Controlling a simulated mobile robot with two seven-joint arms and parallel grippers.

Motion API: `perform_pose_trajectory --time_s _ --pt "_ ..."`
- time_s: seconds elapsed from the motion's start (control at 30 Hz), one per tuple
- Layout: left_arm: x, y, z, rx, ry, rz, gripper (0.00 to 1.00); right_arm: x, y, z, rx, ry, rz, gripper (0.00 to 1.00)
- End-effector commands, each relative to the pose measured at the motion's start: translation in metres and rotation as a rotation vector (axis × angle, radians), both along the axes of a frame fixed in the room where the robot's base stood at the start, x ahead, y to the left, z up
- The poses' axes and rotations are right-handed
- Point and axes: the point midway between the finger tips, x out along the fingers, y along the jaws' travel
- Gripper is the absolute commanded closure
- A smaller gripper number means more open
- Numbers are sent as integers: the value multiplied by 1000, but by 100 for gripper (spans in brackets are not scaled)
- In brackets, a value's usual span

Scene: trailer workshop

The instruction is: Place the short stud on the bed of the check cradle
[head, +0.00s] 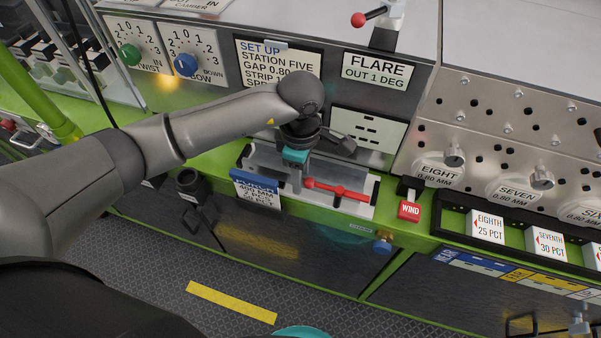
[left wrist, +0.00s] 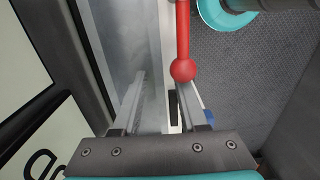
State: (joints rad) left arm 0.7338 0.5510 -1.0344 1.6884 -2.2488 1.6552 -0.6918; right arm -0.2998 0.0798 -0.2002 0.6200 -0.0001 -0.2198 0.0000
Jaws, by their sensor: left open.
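My left gripper (head: 297,186) reaches down over a pale metal fixture (head: 352,208) with a red ball-ended lever (head: 338,190), on the green front ledge. In the left wrist view the two fingers (left wrist: 163,103) point down, apart, with no held part visible between them. The red lever's ball (left wrist: 183,70) shows just beyond the fingertips, close to the right finger. I cannot make out the short stud in either view. I cannot tell whether this fixture is the check cradle; the gripper and arm cover part of it. My right gripper is not in view.
A red WIND block (head: 409,211) stands right of the fixture. A black rack (head: 456,222) holds white percent-marked blocks. A perforated panel with knobs (head: 453,157) rises behind it. A black cup-like holder (head: 189,181) is left. Upright sign panels stand close behind the gripper.

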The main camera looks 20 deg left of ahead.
Motion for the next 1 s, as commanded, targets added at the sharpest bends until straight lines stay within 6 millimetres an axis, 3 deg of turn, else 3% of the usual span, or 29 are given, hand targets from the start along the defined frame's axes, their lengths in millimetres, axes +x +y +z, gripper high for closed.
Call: perform_pose_trajectory --time_s 0.27,0.7,1.0 --pt "0 0 5 0 0 0 58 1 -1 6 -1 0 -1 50" --pt "2 0 94 0 -6 1 58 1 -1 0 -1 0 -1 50" --pt "0 0 123 0 0 0 58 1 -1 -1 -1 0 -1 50"
